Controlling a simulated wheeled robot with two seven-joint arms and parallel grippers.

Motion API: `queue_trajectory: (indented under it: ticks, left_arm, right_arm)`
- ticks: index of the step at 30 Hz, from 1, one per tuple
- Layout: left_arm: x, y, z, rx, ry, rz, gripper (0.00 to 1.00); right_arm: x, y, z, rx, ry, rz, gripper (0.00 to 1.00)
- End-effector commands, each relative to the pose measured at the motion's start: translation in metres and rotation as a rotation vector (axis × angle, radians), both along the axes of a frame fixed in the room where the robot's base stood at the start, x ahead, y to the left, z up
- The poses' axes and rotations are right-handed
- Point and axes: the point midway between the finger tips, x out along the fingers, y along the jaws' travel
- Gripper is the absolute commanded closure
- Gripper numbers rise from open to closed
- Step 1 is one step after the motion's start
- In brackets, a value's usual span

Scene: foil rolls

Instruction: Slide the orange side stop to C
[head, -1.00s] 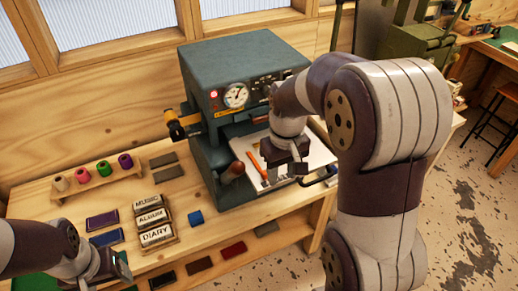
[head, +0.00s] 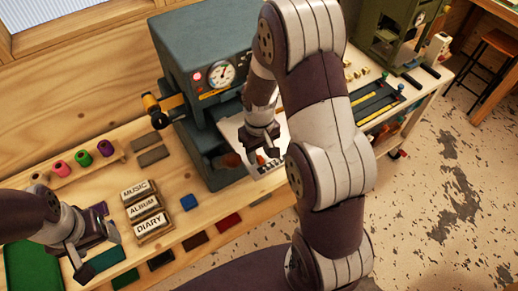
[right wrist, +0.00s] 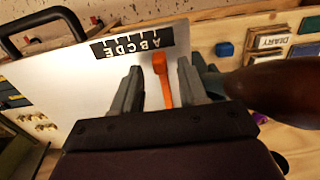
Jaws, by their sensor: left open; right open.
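The orange side stop (right wrist: 162,78) lies on the pale plate (right wrist: 65,95) below a black letter strip (right wrist: 130,43), marked A to E and upside down in the right wrist view. The stop's far end is near the A end of the strip. My right gripper (right wrist: 160,88) is open, with one finger on each side of the stop and gaps visible. In the head view my right gripper (head: 264,148) is low over the plate, and a bit of orange shows by it. My left gripper (head: 95,245) is open at the lower left, away from the plate.
A grey-green press (head: 195,50) with a dial stands behind the plate. A brown handle (right wrist: 275,85) and a black bar handle (right wrist: 40,30) flank the plate. Word blocks (head: 146,208), a blue block (head: 189,202) and coloured spools (head: 83,158) are left on the bench.

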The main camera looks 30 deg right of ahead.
Motion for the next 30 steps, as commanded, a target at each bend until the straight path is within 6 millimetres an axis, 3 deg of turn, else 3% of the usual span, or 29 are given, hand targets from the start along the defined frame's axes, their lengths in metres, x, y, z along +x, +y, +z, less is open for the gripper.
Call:
queue_trajectory:
  ticks: [10,11,12,15,21,30]
  left_arm:
    - [0.0,0.0,0.002,0.0,0.0,0.0,0.3]
    - [0.0,0.0,0.002,0.0,0.0,0.0,0.3]
    - [0.0,0.0,0.002,0.0,0.0,0.0,0.3]
    - [0.0,0.0,0.002,0.0,0.0,0.0,0.3]
    - [0.0,0.0,0.002,0.0,0.0,0.0,0.3]
    - [0.0,0.0,0.003,0.0,0.0,0.0,0.3]
  right_arm:
    - [0.0,0.0,-0.009,0.0,-0.001,0.0,0.57]
    - [0.0,0.0,-0.009,0.0,-0.001,0.0,0.61]
    - [0.0,0.0,-0.009,0.0,-0.001,0.0,0.74]
    - [0.0,0.0,-0.009,0.0,-0.001,0.0,1.0]
    - [0.0,-0.002,-0.009,0.0,-0.001,-0.001,1.0]
    - [0.003,-0.031,-0.009,0.0,-0.001,-0.001,1.0]
